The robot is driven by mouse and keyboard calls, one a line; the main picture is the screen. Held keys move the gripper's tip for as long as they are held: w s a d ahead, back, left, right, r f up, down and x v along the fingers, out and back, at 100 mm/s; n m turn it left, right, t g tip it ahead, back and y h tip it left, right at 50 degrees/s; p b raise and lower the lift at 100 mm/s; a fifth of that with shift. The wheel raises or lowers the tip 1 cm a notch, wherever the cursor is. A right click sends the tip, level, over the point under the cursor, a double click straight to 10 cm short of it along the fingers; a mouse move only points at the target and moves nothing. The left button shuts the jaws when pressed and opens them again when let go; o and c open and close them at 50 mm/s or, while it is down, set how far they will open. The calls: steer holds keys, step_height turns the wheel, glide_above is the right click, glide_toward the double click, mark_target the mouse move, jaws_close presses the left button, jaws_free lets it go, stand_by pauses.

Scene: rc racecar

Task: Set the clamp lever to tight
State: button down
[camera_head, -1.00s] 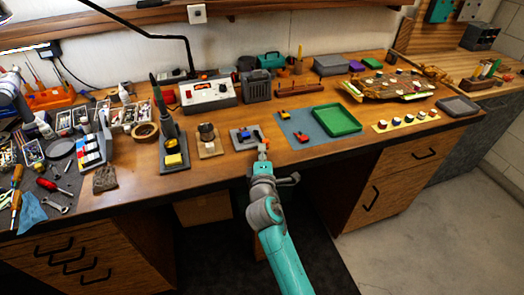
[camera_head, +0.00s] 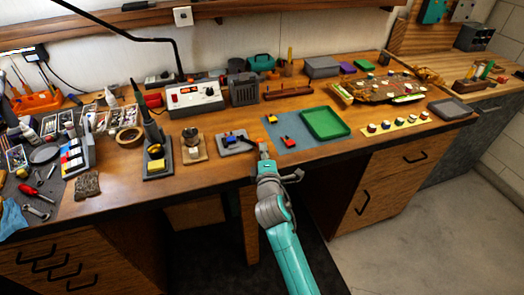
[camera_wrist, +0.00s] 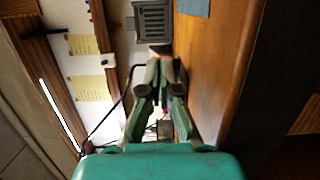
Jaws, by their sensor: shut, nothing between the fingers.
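A small grey plate (camera_head: 222,149) lies near the front edge of the workbench in the head view. On it is a dark blue fixture (camera_head: 232,138), which may be the clamp; its lever is too small to make out. My gripper (camera_head: 263,147) is just right of this plate at the bench's front edge. In the wrist view my gripper (camera_wrist: 163,72) has its fingertips together with nothing between them. The plate and fixture cannot be made out in the wrist view.
A blue mat (camera_head: 285,124) with small red and yellow parts and a green tray (camera_head: 325,123) lie right of the gripper. A soldering stand (camera_head: 155,164) and a small tan board (camera_head: 193,156) stand to the left. A grey power box (camera_head: 196,100) is behind.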

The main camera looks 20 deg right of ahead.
steer(key=shift+w+d+y, duration=0.1)
steer(key=shift+d+y, duration=0.2)
steer(key=shift+d, duration=0.1)
steer(key=shift+w+d+n+y, duration=0.15)
steer(key=shift+d+n+y, duration=0.05)
steer(key=shift+n+y, duration=0.45)
steer(key=shift+w+d+y, duration=0.1)
steer(key=shift+d+y, duration=0.05)
steer(key=shift+y, duration=0.2)
